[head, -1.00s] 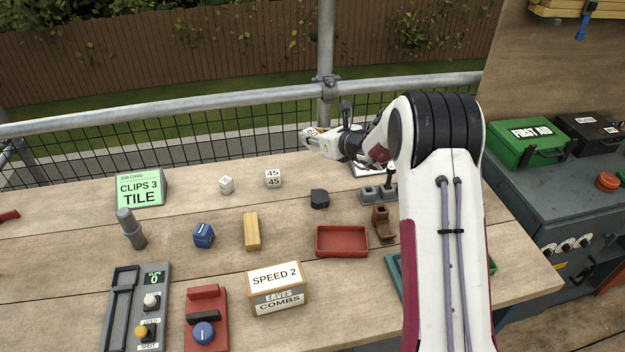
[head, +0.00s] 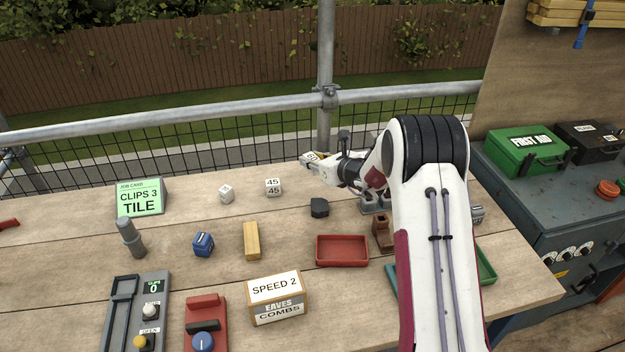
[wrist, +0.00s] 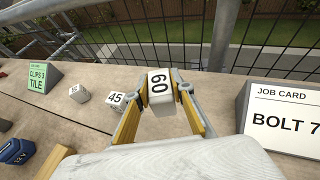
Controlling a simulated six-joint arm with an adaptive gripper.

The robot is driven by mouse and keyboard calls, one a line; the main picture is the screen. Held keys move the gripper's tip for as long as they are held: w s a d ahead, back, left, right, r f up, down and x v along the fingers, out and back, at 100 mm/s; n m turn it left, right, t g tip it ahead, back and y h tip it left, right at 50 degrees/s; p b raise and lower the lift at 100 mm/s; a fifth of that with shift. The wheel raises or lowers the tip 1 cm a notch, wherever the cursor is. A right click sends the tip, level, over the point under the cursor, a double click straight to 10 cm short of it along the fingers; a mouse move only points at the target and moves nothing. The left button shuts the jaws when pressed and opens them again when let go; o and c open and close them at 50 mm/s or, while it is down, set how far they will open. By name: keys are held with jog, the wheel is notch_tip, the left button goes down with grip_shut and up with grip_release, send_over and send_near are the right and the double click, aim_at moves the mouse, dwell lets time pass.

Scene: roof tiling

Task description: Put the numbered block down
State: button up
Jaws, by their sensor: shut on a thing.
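My gripper (wrist: 160,100) is shut on a white numbered block (wrist: 160,92) marked 60 in the wrist view. The block sits between the two yellow-padded fingers, toward the bench's far edge. In the head view my gripper (head: 308,160) is over the back of the bench, and the held block (head: 313,156) shows only as a small pale shape at its tip. Whether the block touches the bench cannot be told. A second white block marked 45 (head: 273,187) stands on the bench to the left; it also shows in the wrist view (wrist: 117,100).
A small white die-like block (head: 226,193) and a green job card (head: 140,198) stand farther left. A dark block (head: 319,207) and a red tray (head: 342,250) lie nearer. A BOLT 7 card (wrist: 282,120) stands right of my gripper. A mesh railing (head: 245,140) runs behind the bench.

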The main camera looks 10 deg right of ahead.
jog(key=shift+f, duration=1.6)
jog(key=shift+f, duration=1.85)
jog(key=shift+f, duration=0.15)
jog(key=o, duration=1.1)
jog(key=shift+o, duration=0.2)
jog(key=shift+s+d+r, duration=0.2)
jog(key=shift+s+r, duration=0.1)
jog(key=shift+s, duration=0.1)
jog(key=shift+v, duration=5.55)
